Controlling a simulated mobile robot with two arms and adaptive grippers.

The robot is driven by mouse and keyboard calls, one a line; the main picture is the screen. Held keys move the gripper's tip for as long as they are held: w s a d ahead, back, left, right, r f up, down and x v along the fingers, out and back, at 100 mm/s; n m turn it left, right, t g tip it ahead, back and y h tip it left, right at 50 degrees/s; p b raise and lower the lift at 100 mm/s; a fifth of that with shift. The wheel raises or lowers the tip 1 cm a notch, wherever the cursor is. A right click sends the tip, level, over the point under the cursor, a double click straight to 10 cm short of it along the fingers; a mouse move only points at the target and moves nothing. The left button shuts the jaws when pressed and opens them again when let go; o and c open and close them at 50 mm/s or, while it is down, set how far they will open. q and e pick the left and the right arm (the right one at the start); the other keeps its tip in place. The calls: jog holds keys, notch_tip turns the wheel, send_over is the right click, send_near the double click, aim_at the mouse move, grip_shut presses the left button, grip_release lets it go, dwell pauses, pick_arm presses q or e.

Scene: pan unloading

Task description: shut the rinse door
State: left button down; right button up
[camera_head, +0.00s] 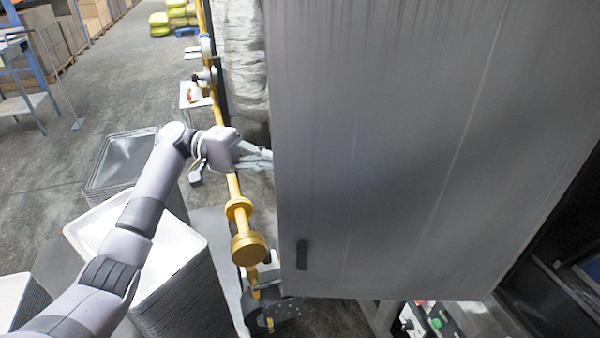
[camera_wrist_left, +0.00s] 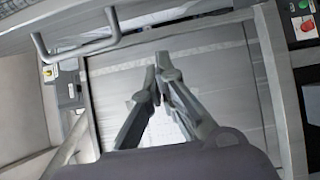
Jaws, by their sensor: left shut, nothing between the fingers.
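The rinse door is most likely the large grey panel (camera_head: 400,140) that fills the right half of the head view. It has a small dark handle (camera_head: 302,254) near its lower left corner. My left gripper (camera_head: 268,158) is at the panel's left edge, and its fingertips partly pass behind that edge. I cannot tell whether it touches the panel. In the left wrist view my gripper (camera_wrist_left: 160,65) is shut and empty, in front of a grey framed surface (camera_wrist_left: 215,75). My right gripper is not in view.
Stacks of trays (camera_head: 185,285) stand below my left arm. A yellow pipe (camera_head: 238,205) runs beside the panel's left edge. The wrist view shows a bent metal bar (camera_wrist_left: 75,50) and a control box (camera_wrist_left: 300,22) with green and red buttons. Open floor (camera_head: 110,95) lies at upper left.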

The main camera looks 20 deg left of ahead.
aim_at(302, 180)
pick_arm(q)
jog(key=s+d+p, duration=0.1)
jog(key=d, duration=0.1)
jog(key=s+d+p, duration=0.1)
jog(key=d, duration=0.1)
jog(key=s+d+p, duration=0.1)
jog(key=s+d, duration=0.1)
jog(key=shift+d, duration=0.4)
jog(key=shift+s, duration=0.1)
